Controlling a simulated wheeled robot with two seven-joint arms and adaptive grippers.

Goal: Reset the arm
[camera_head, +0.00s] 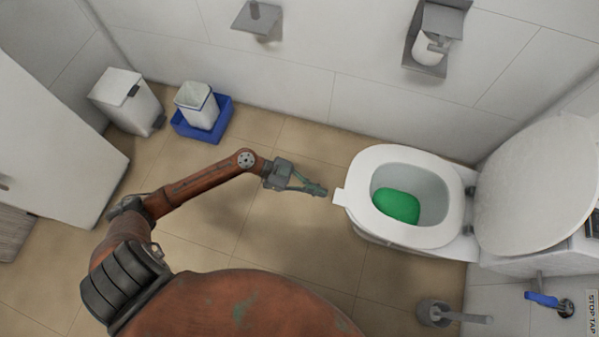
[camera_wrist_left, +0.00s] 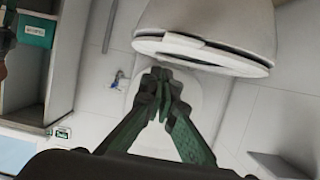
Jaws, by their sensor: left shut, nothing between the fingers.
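My left arm comes in from the left in the head view and reaches right over the tiled floor. My left gripper (camera_head: 316,189) is shut and empty, just left of the toilet's front rim. In the left wrist view the left gripper (camera_wrist_left: 162,85) shows with its fingers together. The toilet (camera_head: 365,172) has its lid (camera_head: 540,185) raised, and a green patch (camera_head: 397,206) lies in its bowl. The toilet also shows ahead of the fingers in the left wrist view (camera_wrist_left: 215,62). My right gripper is in neither view.
A white bin (camera_head: 125,97) and a white container in a blue tray (camera_head: 222,131) stand by the back wall. Paper holders (camera_head: 437,35) hang there. A toilet brush (camera_head: 435,313) stands below the toilet. The floor (camera_head: 290,250) around my arm is clear.

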